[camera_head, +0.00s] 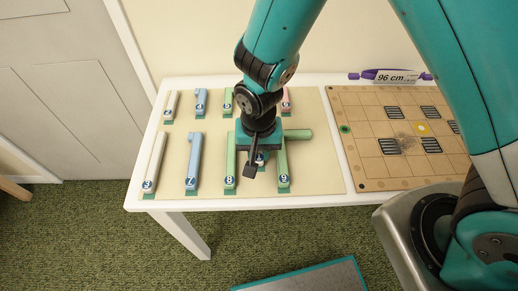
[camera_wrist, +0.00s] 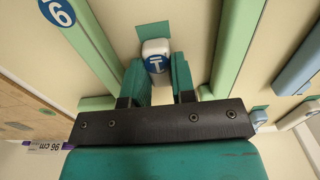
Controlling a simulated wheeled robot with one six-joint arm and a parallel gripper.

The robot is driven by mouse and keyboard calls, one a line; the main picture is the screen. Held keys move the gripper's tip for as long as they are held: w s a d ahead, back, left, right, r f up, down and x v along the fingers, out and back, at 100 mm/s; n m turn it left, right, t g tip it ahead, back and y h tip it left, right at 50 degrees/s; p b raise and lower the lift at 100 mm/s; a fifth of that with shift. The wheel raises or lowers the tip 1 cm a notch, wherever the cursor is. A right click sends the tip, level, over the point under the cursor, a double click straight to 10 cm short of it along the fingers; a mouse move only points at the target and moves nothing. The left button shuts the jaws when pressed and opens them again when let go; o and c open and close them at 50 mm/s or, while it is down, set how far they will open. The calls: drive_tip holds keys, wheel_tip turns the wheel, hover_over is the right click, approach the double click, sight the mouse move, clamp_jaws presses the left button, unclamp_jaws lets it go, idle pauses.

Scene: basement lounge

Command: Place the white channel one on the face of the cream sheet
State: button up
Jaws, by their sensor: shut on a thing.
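The cream sheet (camera_head: 212,160) lies flat on the white table and carries two rows of numbered channels. My gripper (camera_head: 257,160) is low over the front row, between two green channels. In the wrist view its teal fingers (camera_wrist: 160,75) are shut on a small white piece (camera_wrist: 155,56) with a blue round label that looks like a 1. In the head view this piece (camera_head: 262,157) is mostly hidden by my gripper. A teal patch shows beside it in the wrist view. I cannot tell whether the piece touches the sheet.
Green channels (camera_head: 230,164) (camera_head: 283,165) stand close on both sides of my gripper. A blue channel (camera_head: 193,162) and a white channel (camera_head: 153,162) lie farther left. A tan grid board (camera_head: 375,165) and a purple "96 cm" tag (camera_head: 392,77) are at right.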

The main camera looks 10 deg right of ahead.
drive_tip(key=shift+f, duration=0.2)
drive_tip(key=o, duration=0.9)
drive_tip(key=shift+r, duration=0.1)
wheel_tip(320, 180, up, 12)
wheel_tip(320, 180, up, 10)
drive_tip(key=f+n+y, duration=0.1)
drive_tip(key=n+y, duration=0.1)
drive_tip(key=n, duration=0.2)
hover_over(259, 153)
drive_tip(key=s+d, duration=0.4)
drive_tip(key=s, duration=0.1)
drive_tip(key=s+d+r+n+y, duration=0.2)
drive_tip(key=s+r+n, duration=0.3)
drive_tip(key=s, duration=0.3)
drive_tip(key=shift+r, duration=0.4)
drive_tip(key=shift+d, duration=0.1)
